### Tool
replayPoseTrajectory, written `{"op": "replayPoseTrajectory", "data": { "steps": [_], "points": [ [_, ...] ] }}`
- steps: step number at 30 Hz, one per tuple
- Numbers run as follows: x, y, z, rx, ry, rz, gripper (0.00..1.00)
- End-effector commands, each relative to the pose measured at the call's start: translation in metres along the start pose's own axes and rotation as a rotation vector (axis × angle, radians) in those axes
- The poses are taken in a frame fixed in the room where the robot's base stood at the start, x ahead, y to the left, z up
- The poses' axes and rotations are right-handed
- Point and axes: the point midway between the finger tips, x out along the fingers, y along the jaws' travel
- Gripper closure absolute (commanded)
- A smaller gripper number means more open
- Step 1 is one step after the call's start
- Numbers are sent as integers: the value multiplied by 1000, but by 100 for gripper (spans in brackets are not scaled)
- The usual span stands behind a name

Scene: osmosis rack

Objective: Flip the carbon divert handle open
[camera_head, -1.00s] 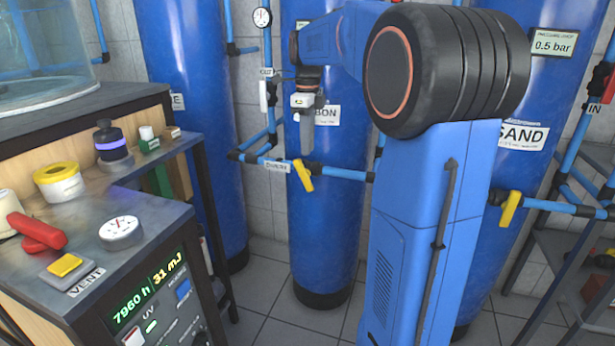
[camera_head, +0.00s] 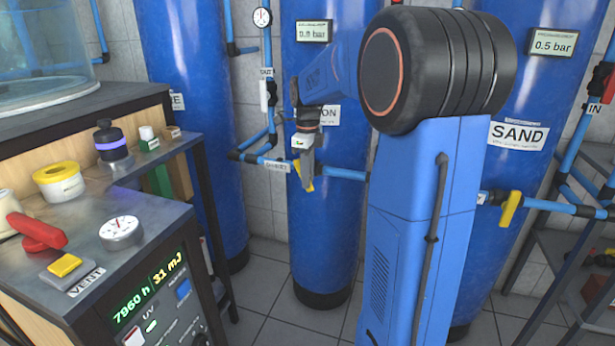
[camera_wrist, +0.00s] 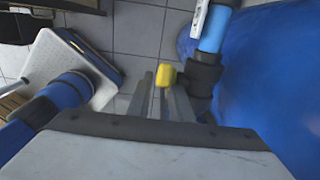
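The carbon divert handle (camera_head: 307,184) is a yellow lever on the blue pipe in front of the tank with the partly hidden carbon label. My gripper (camera_head: 306,165) points down at it and hides much of it in the head view. In the wrist view the yellow handle (camera_wrist: 166,75) shows end-on by the tips of my grey fingers (camera_wrist: 160,92), beside the dark valve body (camera_wrist: 203,75). The fingers stand apart with a gap between them. Whether they touch the handle is unclear.
Blue pipes (camera_head: 343,173) run in front of the carbon tank (camera_head: 330,230). Another yellow handle (camera_head: 511,207) is on the pipe by the SAND tank (camera_head: 520,90). A bench (camera_head: 75,290) with a UV panel stands at left. Floor (camera_head: 270,290) shows between.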

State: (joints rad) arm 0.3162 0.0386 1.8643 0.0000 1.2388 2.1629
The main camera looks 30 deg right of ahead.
Motion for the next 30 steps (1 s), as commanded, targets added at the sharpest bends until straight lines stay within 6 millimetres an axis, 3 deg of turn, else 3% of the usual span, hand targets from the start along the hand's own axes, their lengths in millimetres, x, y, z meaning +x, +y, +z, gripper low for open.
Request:
{"op": "replayPoseTrajectory", "data": {
  "steps": [2,5,17,30],
  "points": [
    [0,0,0,0,0,0,81],
    [0,0,0,0,0,0,100],
    [-1,0,1,-2,39,-1,100],
    [-4,0,4,-4,357,0,100]
  ]
}}
